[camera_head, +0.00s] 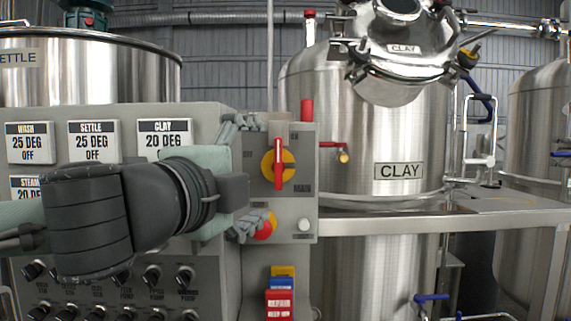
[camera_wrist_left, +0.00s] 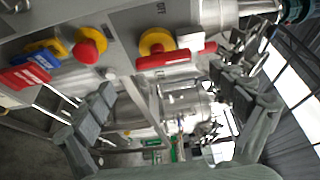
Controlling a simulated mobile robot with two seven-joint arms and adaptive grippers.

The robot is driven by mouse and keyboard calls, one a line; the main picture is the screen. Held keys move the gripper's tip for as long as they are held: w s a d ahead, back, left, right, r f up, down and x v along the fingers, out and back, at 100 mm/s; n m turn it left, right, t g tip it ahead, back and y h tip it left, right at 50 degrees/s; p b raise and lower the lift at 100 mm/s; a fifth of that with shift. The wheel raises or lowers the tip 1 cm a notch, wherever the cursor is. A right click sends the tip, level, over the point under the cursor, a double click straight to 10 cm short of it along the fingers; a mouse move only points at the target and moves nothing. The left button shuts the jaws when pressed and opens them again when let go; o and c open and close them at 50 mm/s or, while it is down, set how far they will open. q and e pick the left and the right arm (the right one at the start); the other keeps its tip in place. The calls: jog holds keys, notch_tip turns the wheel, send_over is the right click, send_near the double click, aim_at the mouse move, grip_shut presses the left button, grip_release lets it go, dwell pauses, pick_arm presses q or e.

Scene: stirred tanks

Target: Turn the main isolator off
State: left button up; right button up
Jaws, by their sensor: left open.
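In the left wrist view the isolator's yellow disc (camera_wrist_left: 154,40) and red handle (camera_wrist_left: 164,60) show at the top, between the fingers. My left gripper (camera_head: 262,172) is open, its fingers above and below the isolator's height, just left of the handle. In the left wrist view the open fingers of this gripper (camera_wrist_left: 166,84) are empty, and no contact with the handle shows. My right gripper is in neither view.
A red emergency-type button (camera_head: 264,229) sits below the isolator, beside the lower finger, with a white button (camera_head: 304,225) to its right. Yellow, blue and red blocks (camera_head: 280,292) are lower down. The steel CLAY tank (camera_head: 365,145) stands behind at right, with a red-handled valve (camera_head: 335,145).

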aim_at(276, 166)
pick_arm(q)
jog(key=shift+w+d+r, duration=0.1)
jog(key=shift+w+r, duration=0.1)
jog(key=shift+w, duration=0.2)
jog(key=p+x, duration=0.1)
jog(key=x, duration=0.4)
jog(key=shift+d, duration=0.1)
jog(key=shift+x, duration=0.8)
jog(key=c, duration=1.2)
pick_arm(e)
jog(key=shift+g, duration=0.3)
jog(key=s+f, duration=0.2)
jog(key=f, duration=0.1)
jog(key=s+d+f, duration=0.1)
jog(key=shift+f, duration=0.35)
pick_arm(q)
jog(key=shift+o, duration=0.2)
jog(key=shift+f, duration=0.1)
